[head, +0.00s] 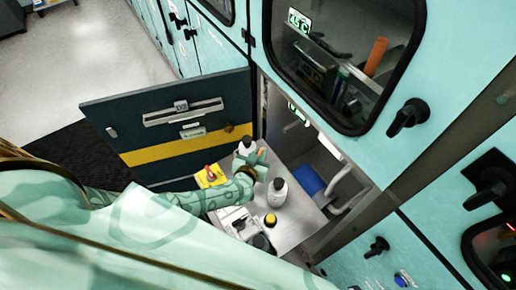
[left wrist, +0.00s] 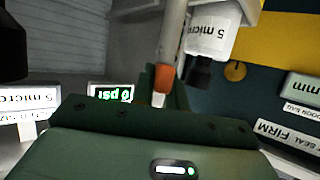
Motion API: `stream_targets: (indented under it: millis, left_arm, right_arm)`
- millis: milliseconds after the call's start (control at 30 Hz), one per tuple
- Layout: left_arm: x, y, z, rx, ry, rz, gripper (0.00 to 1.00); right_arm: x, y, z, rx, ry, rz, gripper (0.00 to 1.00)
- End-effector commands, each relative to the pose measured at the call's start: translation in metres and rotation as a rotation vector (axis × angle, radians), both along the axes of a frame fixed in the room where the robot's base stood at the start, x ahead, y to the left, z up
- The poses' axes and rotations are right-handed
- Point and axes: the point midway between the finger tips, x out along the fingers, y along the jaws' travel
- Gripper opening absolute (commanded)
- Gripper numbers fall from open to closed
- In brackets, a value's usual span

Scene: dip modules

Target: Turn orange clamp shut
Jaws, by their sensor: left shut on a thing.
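My left gripper (head: 258,160) reaches in from the left, over the tray in the open compartment. It is shut on the orange clamp (head: 262,153), which is mostly hidden by the fingers in the head view. In the left wrist view, the orange clamp (left wrist: 163,78) shows as an orange lever with a pale tip between the fingers of my left gripper (left wrist: 162,92). A grey pipe runs up from just above it. A white canister (left wrist: 212,32) labelled "5 micro" stands beside the pipe. My right gripper is not in view.
White bottles (head: 278,191) stand close to my left gripper on the tray (head: 292,228). A yellow block with a red knob (head: 210,176) lies to the left. The open dark door (head: 165,125) with a yellow stripe bounds the left. A green psi display (left wrist: 111,93) shows in the left wrist view.

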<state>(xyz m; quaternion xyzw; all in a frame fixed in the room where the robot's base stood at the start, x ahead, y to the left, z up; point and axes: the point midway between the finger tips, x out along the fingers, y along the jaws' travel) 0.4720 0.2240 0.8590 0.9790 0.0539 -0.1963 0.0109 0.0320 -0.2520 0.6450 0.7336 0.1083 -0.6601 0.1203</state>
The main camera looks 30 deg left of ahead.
Motion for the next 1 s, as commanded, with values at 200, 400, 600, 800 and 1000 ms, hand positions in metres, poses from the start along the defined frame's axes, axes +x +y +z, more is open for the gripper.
stream_targets:
  millis: [200, 400, 600, 800, 1000]
  left_arm:
    - [-0.0004, -0.0028, -0.0003, -0.003, 0.003, 0.180, 0.00]
    - [0.0002, -0.0024, -0.0015, -0.003, 0.002, 0.302, 0.00]
    - [0.0004, -0.0019, -0.0015, -0.001, 0.001, 0.376, 0.00]
    - [0.0004, -0.0013, -0.0012, 0.000, 0.000, 0.408, 0.00]
    - [0.0004, -0.0008, -0.0011, 0.001, 0.000, 0.415, 0.00]
  right_arm:
    - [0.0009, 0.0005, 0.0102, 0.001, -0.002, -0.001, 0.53]
    - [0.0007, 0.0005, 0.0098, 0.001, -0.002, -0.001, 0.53]
    - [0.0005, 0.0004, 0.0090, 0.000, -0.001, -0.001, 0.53]
    - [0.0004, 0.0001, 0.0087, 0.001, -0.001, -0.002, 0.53]
    - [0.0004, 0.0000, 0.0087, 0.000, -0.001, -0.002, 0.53]
